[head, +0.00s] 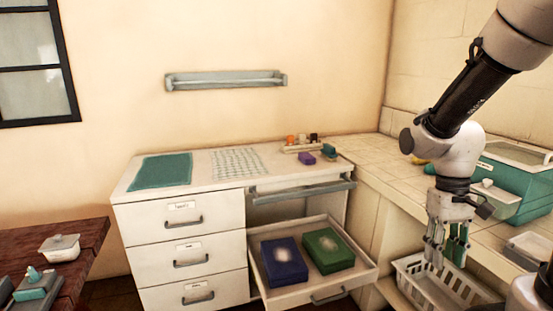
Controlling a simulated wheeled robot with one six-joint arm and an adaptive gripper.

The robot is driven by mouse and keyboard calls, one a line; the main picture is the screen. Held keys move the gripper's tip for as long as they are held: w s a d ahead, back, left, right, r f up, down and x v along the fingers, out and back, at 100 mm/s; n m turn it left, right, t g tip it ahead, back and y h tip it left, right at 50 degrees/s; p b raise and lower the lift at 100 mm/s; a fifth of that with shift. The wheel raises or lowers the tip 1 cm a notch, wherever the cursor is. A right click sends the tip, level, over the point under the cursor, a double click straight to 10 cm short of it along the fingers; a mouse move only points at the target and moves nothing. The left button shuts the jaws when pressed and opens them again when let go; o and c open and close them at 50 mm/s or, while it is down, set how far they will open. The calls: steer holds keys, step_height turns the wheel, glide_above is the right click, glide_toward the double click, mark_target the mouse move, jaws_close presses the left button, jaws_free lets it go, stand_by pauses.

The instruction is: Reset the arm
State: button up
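My gripper (447,254) hangs pointing down at the right, over or in front of a white slotted basket (408,282). Narrow green shapes (456,246) show at its fingers. I cannot tell whether they are held, part of the gripper, or behind it. The spread of the fingers is too small to read. My arm comes down from the upper right corner.
An open drawer (318,288) juts out from the white cabinet (180,222), holding a blue box (284,263) and a green box (329,250). A teal case (500,180) stands on the tiled counter (380,158). A wooden table (85,240) is at left.

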steer(key=s+r+t, duration=0.2)
steer(key=r+t, duration=0.1)
steer(key=r, duration=0.4)
steer(key=s+r+t, duration=0.3)
steer(key=r+t, duration=0.1)
steer(key=r, duration=0.2)
steer(key=shift+s+d+r, duration=0.25)
steer(key=shift+s+r, duration=0.1)
